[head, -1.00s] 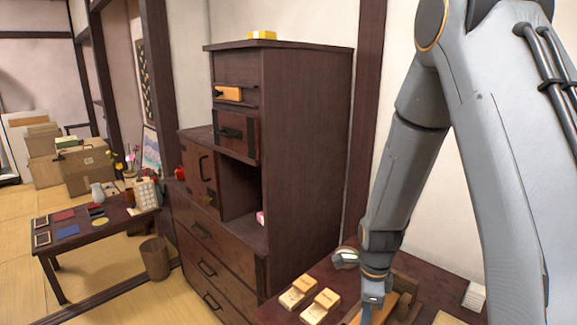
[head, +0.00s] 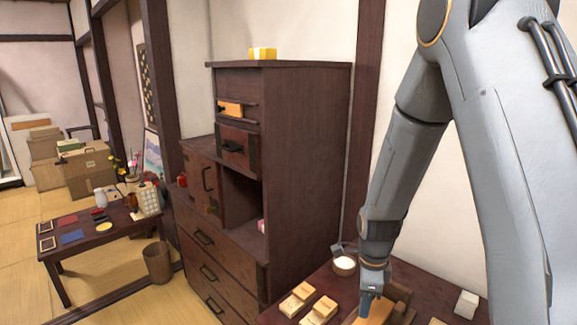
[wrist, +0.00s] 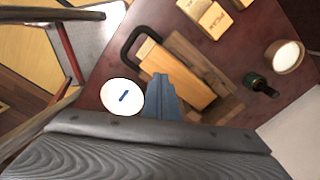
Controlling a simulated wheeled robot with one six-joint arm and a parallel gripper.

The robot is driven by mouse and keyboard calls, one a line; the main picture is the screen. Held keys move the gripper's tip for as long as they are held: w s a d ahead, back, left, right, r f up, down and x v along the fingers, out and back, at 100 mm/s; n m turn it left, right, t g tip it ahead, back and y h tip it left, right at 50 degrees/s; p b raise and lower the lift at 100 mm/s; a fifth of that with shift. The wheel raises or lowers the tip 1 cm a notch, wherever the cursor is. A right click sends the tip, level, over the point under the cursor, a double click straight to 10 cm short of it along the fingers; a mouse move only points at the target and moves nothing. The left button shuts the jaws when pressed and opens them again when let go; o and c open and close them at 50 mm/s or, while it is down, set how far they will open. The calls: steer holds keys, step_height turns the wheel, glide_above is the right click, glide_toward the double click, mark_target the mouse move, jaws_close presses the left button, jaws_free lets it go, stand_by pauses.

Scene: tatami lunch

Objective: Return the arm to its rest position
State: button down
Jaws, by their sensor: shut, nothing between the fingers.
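My arm comes down from the upper right of the head view, in front of the white wall. My gripper (head: 369,303) points down over the dark red table (head: 335,285), above a wooden piece. In the wrist view my gripper (wrist: 160,84) shows as narrow blue-grey fingers, shut with nothing between them. Behind them is an orange-brown wooden block (wrist: 178,75) with a black loop handle (wrist: 138,42). I cannot tell the exact gap between the fingertips and the block.
A white round dish (wrist: 122,97) with a blue mark lies left of the fingers. A bowl (wrist: 285,57), a dark bottle (wrist: 260,85) and pale labelled boxes (wrist: 210,20) share the table. A tall dark cabinet (head: 310,160) stands left of my arm.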

steer(key=s+r+n+t+b, duration=0.1)
steer(key=s+r+n+b, duration=0.4)
steer(key=n, duration=1.6)
steer(key=s+r, duration=0.3)
steer(key=s, duration=0.3)
steer(key=shift+a, duration=0.1)
